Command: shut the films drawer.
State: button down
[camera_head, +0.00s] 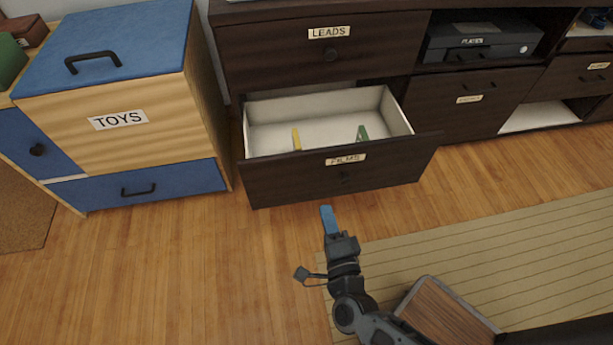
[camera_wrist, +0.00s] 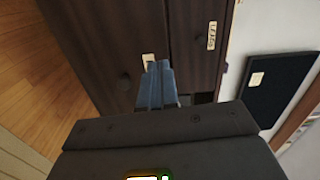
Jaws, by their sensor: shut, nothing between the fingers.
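The films drawer (camera_head: 290,182) is pulled well out of the dark cabinet, with its white inside showing. Its front bears a FILMS label (camera_head: 345,160) and a round dark knob (camera_head: 344,178). A yellow item (camera_head: 296,139) and a green item (camera_head: 362,133) stand inside it. My gripper (camera_head: 327,212), with blue fingers, is shut and empty just in front of the drawer front, in the head view below the knob. In the wrist view the shut fingers (camera_wrist: 156,78) point at a dark front and partly cover its label (camera_wrist: 148,60); a knob (camera_wrist: 124,82) is beside them.
The closed leads drawer (camera_head: 280,52) is above the films drawer. A toys chest (camera_head: 150,90) with a blue lid stands at the left. A striped rug (camera_head: 520,250) and a wooden-topped piece (camera_head: 445,315) are at the right. Wood floor (camera_head: 200,270) is clear at the left.

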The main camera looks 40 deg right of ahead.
jog(key=m, duration=0.1)
jog(key=b, duration=0.2)
send_near(310, 158)
jog(key=x, duration=0.6)
jog(key=shift+w+d+r, duration=0.1)
jog(key=shift+w+d, duration=0.1)
jog(key=shift+w, duration=0.15)
jog(key=shift+w+d, duration=0.1)
jog(key=shift+w, duration=0.05)
jog(key=shift+w+d, duration=0.35)
jog(key=shift+w, duration=0.2)
jog(key=b+x, duration=1)
jog(key=x, duration=1.4)
jog(key=shift+s+d+r, duration=0.15)
jog(key=shift+s+d, duration=0.05)
jog(key=shift+d, duration=0.05)
jog(key=shift+d, duration=0.1)
